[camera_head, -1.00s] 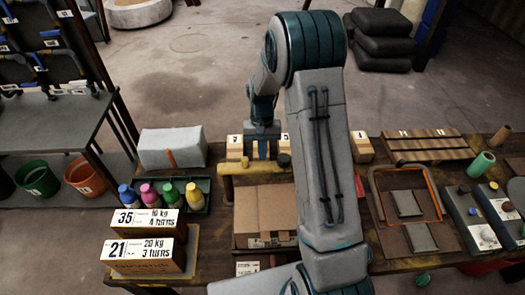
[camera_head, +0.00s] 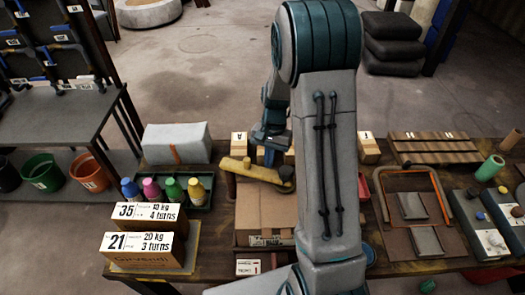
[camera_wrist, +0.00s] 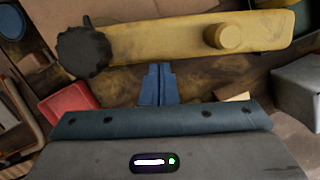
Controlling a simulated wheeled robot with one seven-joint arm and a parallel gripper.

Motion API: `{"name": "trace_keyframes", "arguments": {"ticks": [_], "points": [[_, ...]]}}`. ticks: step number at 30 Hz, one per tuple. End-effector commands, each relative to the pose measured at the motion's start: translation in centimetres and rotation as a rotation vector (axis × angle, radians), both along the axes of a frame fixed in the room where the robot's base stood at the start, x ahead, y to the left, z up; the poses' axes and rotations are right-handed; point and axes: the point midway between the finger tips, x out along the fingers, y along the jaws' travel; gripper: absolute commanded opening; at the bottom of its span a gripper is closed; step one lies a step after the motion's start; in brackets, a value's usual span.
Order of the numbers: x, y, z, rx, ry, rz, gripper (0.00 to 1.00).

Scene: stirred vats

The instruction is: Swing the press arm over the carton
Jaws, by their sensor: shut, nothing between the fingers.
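My gripper (camera_head: 268,152) is shut and empty on the far side of the press arm. In the wrist view, the blue fingertips (camera_wrist: 157,72) are right beside the long side of the yellow bar (camera_wrist: 165,42), between the pad and the knob; I cannot tell whether they touch. My arm hides the carton's right side.
Left of the carton are a tray of coloured bottles (camera_head: 172,190) and two labelled weight boxes (camera_head: 145,222). A grey-white block (camera_head: 177,143) stands behind the bottles. Small wooden blocks (camera_head: 239,144) line the back edge. Right are an orange-handled frame (camera_head: 408,190) and a slatted board (camera_head: 433,148).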

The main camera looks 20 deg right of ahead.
Motion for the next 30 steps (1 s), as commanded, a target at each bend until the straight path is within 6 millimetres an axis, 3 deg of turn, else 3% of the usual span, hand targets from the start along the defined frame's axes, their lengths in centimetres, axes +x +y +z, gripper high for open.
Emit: {"name": "trace_keyframes", "arguments": {"ticks": [13, 30], "points": [[-3.5, 1.8, 0.0, 0.0, 0.0, -0.308, 0.0], [-4.4, 2.5, 0.0, 0.0, 0.001, -0.403, 0.0]]}}
